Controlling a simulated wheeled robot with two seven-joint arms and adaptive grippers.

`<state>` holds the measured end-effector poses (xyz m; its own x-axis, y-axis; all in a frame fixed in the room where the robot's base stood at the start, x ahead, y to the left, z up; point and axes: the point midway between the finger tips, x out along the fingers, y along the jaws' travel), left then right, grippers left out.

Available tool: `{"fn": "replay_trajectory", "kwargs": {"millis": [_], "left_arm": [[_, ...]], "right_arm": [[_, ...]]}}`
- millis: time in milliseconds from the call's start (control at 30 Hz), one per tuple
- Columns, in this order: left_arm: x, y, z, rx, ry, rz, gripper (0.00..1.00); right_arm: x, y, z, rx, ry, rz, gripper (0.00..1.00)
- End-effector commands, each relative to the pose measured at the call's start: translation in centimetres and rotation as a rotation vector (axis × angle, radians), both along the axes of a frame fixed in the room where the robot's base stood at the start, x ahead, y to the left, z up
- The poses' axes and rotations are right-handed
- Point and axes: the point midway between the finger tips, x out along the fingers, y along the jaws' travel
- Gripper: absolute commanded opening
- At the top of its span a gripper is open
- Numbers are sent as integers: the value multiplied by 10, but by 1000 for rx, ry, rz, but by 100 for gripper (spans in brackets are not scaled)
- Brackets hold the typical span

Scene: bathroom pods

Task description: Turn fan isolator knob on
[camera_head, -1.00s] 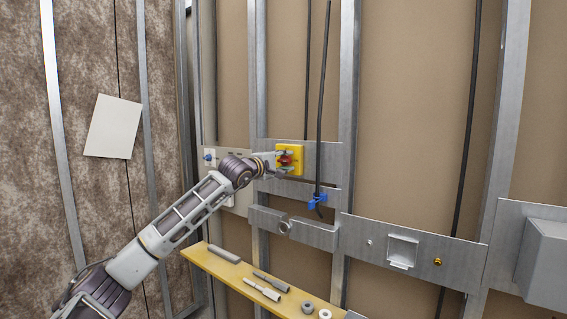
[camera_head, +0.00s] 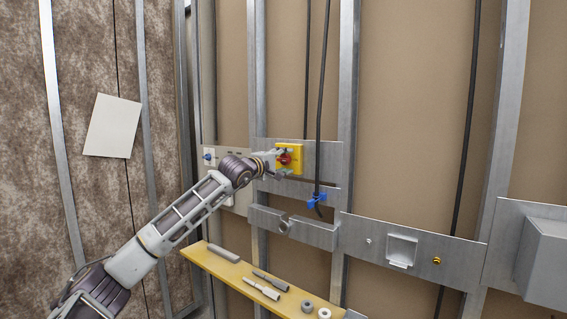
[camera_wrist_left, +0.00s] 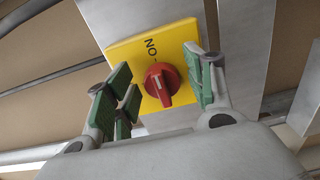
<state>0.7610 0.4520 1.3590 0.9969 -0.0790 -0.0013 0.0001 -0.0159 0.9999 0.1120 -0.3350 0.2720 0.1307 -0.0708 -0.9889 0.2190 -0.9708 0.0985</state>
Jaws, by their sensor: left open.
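The fan isolator is a yellow square plate (camera_head: 294,149) with a red knob (camera_head: 284,159), fixed to a metal plate between studs. In the left wrist view, the red knob (camera_wrist_left: 161,86) sits on the yellow plate (camera_wrist_left: 183,35), with the word ON above it. The knob's white mark points roughly toward ON. My left gripper (camera_head: 283,161) is close in front of the isolator. In the left wrist view, the left gripper (camera_wrist_left: 166,88) is open, its green-padded fingers on either side of the knob with gaps. My right gripper is not in view.
Below is a yellow shelf (camera_head: 222,268) with small tubes and rings. A grey box (camera_head: 545,262) juts out at the far right.

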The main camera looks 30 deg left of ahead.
Motion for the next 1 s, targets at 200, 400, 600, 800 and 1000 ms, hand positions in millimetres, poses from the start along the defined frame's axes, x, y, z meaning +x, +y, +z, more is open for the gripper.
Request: {"fn": "replay_trajectory", "kwargs": {"millis": [200, 400, 600, 800, 1000], "left_arm": [[-1, 1, 1, 0, -1, 1, 53], [-7, 2, 1, 1, -2, 1, 53], [-20, 3, 0, 1, -1, 2, 53], [-35, 4, 0, 2, 0, 2, 53], [-50, 6, -1, 1, 1, 3, 53]], "right_arm": [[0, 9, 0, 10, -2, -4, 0], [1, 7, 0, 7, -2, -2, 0], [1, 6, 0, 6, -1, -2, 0], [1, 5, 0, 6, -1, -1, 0], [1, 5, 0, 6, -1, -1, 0]]}}
